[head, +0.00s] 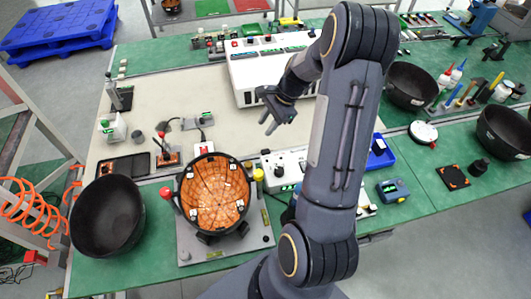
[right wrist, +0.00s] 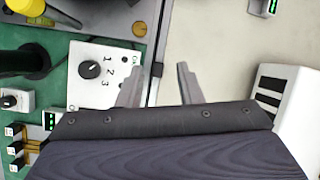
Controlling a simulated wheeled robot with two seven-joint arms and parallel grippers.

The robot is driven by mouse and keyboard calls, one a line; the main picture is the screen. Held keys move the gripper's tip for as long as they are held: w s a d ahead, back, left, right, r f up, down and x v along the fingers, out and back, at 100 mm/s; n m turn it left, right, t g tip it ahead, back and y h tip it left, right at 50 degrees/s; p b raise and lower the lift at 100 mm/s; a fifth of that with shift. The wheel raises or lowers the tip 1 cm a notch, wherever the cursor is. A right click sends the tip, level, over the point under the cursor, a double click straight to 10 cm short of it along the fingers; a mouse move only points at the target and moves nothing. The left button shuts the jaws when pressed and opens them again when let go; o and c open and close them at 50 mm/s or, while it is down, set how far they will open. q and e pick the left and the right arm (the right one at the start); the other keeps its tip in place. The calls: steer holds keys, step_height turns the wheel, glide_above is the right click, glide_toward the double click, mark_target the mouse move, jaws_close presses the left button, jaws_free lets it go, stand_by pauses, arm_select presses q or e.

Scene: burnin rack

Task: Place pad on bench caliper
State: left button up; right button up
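My right gripper (head: 272,115) is over the beige part of the bench, in front of the white box, with its fingers apart and nothing between them. In the right wrist view the two fingertips (right wrist: 160,72) are apart above the bench, beside a white knob panel. I cannot tell for sure which item is the pad; a dark flat square with an orange mark (head: 453,177) lies on the right bench. I cannot single out the bench caliper; a blue instrument with a small display (head: 393,190) stands right of my arm. My left gripper is not in view.
A black-rimmed orange bowl (head: 215,195) with small white squares stands on a grey plate. A black bowl (head: 108,215) is at its left. The knob panel (right wrist: 105,75) and white box (head: 262,72) flank my gripper. The beige surface (head: 165,85) has free room at left.

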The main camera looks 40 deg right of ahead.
mark_target(268, 150)
steer(key=d+f+m, duration=0.1)
steer(key=f, duration=0.2)
steer(key=d+f+m+b, duration=0.1)
steer(key=f, duration=0.3)
steer(key=d+f+m, duration=0.1)
steer(key=f, duration=0.2)
steer(key=shift+w+d+f+g+b, duration=0.2)
steer(key=shift+d+g+b, duration=0.1)
steer(key=shift+d+b, duration=0.1)
steer(key=b+x, duration=0.1)
steer(key=x, duration=0.1)
steer(key=b+x, duration=0.2)
steer(key=x, duration=0.1)
steer(key=shift+s+a+f, duration=0.1)
steer(key=shift+s+f, duration=0.05)
steer(key=shift+s, duration=0.05)
jaws_close()
